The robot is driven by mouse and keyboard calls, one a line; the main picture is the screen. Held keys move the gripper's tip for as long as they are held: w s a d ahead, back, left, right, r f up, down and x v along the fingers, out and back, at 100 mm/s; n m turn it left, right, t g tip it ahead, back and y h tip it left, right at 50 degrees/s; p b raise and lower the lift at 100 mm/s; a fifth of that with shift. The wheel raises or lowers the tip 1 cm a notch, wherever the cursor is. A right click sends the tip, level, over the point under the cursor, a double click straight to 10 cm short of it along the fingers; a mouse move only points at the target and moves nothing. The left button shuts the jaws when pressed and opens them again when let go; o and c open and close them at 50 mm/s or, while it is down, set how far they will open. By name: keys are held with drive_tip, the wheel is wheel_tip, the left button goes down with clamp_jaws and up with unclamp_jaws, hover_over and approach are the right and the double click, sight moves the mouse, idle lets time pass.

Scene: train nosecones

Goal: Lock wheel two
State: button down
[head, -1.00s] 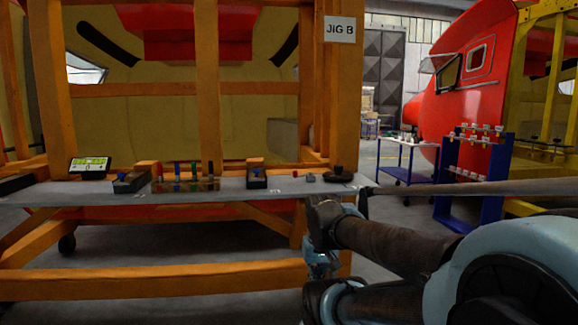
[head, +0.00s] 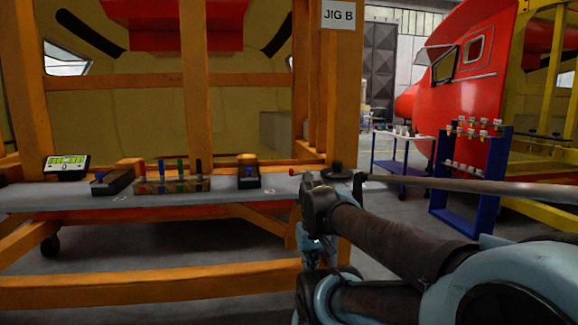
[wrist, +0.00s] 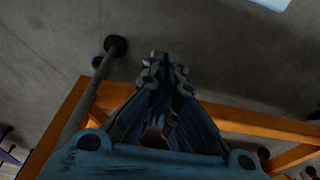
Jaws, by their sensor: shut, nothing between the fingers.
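In the head view a dark caster wheel (head: 50,245) stands on the floor under the left part of the orange jig frame (head: 150,285). Whether it is wheel two, and how its lock stands, I cannot tell. In the wrist view, a small dark round part (wrist: 263,154) beside an orange beam (wrist: 250,122) may be another wheel. My gripper (wrist: 165,62) is shut and empty, pointing over the grey floor beyond the beams. In the head view only part of it shows, low by the jig's right post; the fingertips are unclear.
A grey shelf (head: 75,199) on the jig holds a screen (head: 66,167), coloured handles and dark boxes. A long dark rod (head: 470,189) crosses right of the post; its round end shows in the wrist view. A blue rack (head: 450,215) stands right. Floor between rack and jig is open.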

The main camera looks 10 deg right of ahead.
drive_tip(key=w+r, duration=2)
drive_tip(key=w, duration=0.2)
drive_tip(key=w+r, duration=0.5)
drive_tip(key=w, duration=0.5)
drive_tip(key=w+d+r+t, duration=0.1)
drive_tip(key=w+r, duration=0.4)
drive_tip(key=w, duration=0.6)
drive_tip(key=shift+w+d, duration=0.2)
drive_tip(key=shift+w, duration=0.05)
drive_tip(key=x, duration=1)
drive_tip(key=shift+w+a, duration=0.1)
drive_tip(key=shift+w, duration=0.1)
drive_tip(key=shift+s+r, duration=0.2)
drive_tip(key=shift+s, duration=1.85)
drive_tip(key=shift+s+n, duration=0.1)
drive_tip(key=shift+n, duration=0.3)
